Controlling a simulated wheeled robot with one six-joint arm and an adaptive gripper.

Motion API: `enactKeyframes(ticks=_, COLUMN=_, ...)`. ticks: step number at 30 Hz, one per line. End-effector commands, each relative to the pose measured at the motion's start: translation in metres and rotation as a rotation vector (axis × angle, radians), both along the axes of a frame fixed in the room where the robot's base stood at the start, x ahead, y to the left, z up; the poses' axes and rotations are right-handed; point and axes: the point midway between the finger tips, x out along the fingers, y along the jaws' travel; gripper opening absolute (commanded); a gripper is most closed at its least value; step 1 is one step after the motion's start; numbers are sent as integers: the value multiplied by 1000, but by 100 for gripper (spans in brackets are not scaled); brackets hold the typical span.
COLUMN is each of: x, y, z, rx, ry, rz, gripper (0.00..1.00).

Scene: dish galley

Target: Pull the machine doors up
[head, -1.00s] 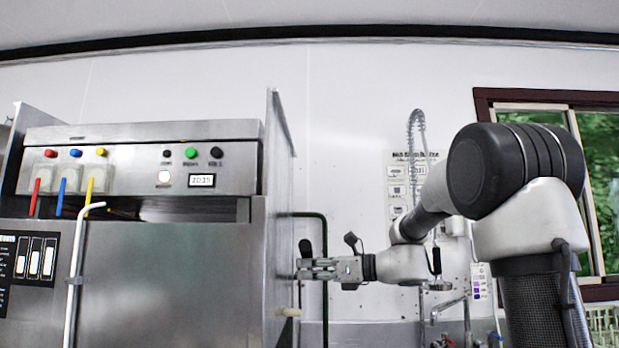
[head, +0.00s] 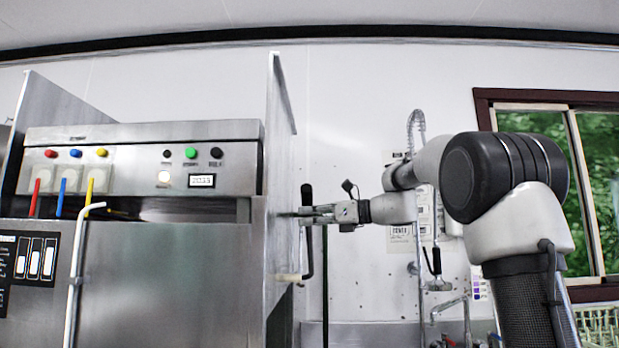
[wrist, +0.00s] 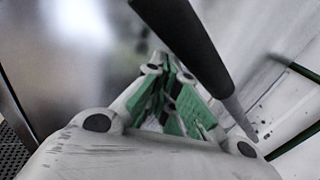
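The steel dish machine (head: 170,265) fills the left of the head view. Its right door (head: 281,135), a steel panel seen nearly edge-on, stands well above the control box. Its left door (head: 55,100) also rises above the box. A dark upright bar (head: 307,235) stands beside the right door, with a pale end piece (head: 288,277) below. My gripper (head: 295,214) is level at this bar, close to the door. In the wrist view the bar (wrist: 190,45) crosses just right of my fingers (wrist: 170,95). The fingers look drawn together; no grip on the bar is visible.
A white bent lever (head: 76,265) runs down the machine's front. The control box (head: 140,160) has coloured buttons and a display. A tap and spray hose (head: 416,125) are at the back wall. A window (head: 595,170) and a rack (head: 600,325) are at right.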

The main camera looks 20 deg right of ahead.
Motion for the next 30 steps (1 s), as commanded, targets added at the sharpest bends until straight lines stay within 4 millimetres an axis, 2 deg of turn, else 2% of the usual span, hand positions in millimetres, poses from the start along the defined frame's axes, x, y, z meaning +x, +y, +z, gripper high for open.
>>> enactKeyframes(ticks=6, x=12, y=-4, z=30, rx=-1, ry=-5, rz=-1, gripper=0)
enactKeyframes(ticks=15, x=36, y=-12, z=63, rx=-1, ry=-4, rz=-1, gripper=0)
enactKeyframes(ticks=20, x=34, y=-11, z=60, rx=-1, ry=-1, rz=-1, gripper=0)
enactKeyframes(ticks=30, x=34, y=-11, z=37, rx=-1, ry=1, rz=0, gripper=0)
